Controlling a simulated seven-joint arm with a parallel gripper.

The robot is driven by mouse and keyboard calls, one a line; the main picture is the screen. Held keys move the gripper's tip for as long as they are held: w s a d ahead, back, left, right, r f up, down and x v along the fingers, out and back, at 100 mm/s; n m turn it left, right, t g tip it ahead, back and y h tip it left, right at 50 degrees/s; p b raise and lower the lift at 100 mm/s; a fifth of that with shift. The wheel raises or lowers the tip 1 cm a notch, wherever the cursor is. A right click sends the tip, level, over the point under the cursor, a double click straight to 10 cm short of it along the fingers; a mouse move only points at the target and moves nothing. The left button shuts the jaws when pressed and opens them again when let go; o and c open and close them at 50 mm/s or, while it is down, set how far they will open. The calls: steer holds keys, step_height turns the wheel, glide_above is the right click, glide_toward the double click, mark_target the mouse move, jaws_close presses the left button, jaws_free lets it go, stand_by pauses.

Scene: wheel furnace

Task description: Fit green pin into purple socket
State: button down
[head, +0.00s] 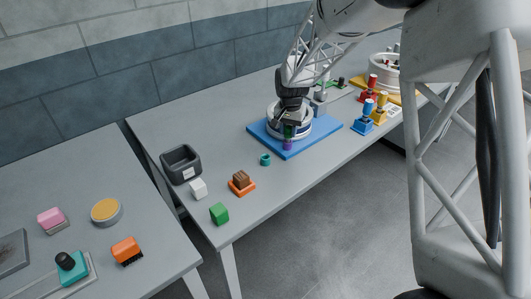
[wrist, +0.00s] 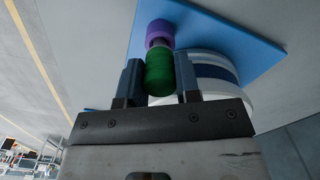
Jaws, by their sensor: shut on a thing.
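My gripper (head: 290,124) is over the front corner of the blue plate, its fingers also seen in the wrist view (wrist: 158,62). It is shut on the green pin (wrist: 159,78), one finger on each side. The green pin also shows in the head view (head: 289,132), roughly upright below the fingers. The purple socket (wrist: 160,29) is right at the pin's far end, and in the head view (head: 287,145) it is directly below the pin. A short grey neck shows between green and purple. I cannot tell how deep the pin's tip sits in the socket.
The blue plate (head: 328,127) bears a white drum with a dark blue band (wrist: 217,70), close beside my gripper. A teal ring (head: 265,159) lies in front of the plate. Red, blue and yellow pieces stand to the right. A dark bin (head: 181,164) and small blocks are left.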

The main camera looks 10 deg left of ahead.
mark_target(289, 127)
steer(key=shift+f, duration=0.55)
steer(key=c, duration=0.8)
jaws_free()
steer(key=shift+c, duration=1.2)
steer(key=shift+r, duration=3.5)
